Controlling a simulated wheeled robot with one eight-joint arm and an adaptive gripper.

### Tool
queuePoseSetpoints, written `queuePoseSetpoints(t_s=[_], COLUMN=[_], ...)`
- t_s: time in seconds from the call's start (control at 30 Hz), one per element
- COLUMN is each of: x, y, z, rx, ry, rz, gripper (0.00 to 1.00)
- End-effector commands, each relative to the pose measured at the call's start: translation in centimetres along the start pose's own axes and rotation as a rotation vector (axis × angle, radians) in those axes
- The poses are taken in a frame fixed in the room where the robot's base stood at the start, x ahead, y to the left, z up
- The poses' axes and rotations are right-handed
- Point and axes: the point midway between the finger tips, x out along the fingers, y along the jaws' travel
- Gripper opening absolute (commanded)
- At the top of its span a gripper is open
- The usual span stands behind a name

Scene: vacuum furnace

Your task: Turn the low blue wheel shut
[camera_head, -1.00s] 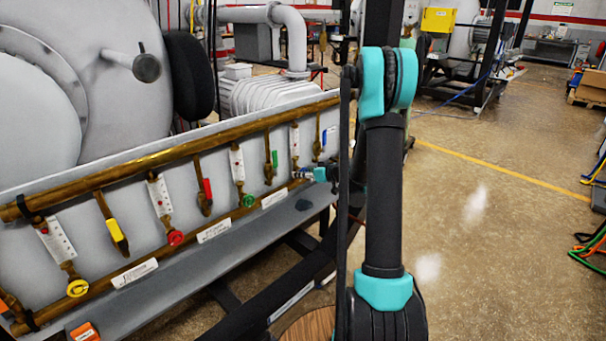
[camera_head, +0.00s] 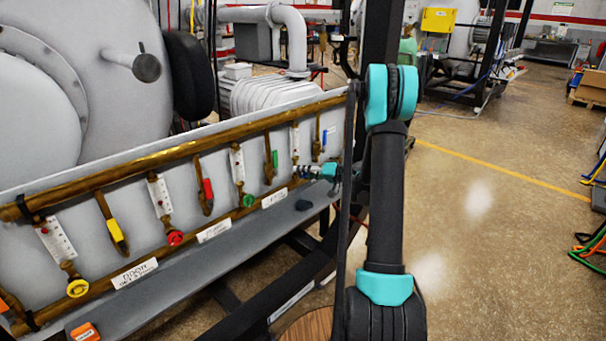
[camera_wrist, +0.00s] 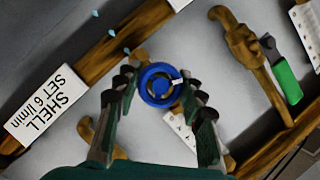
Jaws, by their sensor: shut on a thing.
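The low blue wheel (camera_wrist: 148,72) shows in the wrist view as a round ring with a pale mark on its right side. My gripper (camera_wrist: 161,92) has its dark jointed fingers on both sides of the wheel and is shut on it. In the head view my gripper (camera_head: 304,171) reaches left to the right end of the lower brass pipe. The wheel cannot be made out there behind the fingers.
The panel carries a green wheel (camera_head: 247,200), a red wheel (camera_head: 175,237) and a yellow wheel (camera_head: 78,288) to the left. A green lever (camera_wrist: 287,81) is right of my fingers. A SHELL label (camera_wrist: 45,108) is at left. Small pale-blue drops show near the pipe.

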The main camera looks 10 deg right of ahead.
Motion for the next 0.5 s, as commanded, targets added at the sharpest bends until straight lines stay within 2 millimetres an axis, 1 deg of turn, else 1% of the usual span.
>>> queuePoseSetpoints(t_s=[0.5], x=[-0.01], y=[0.16], z=[0.01], rx=[0.453], ry=[0.002], rz=[-0.188], gripper=[0.11])
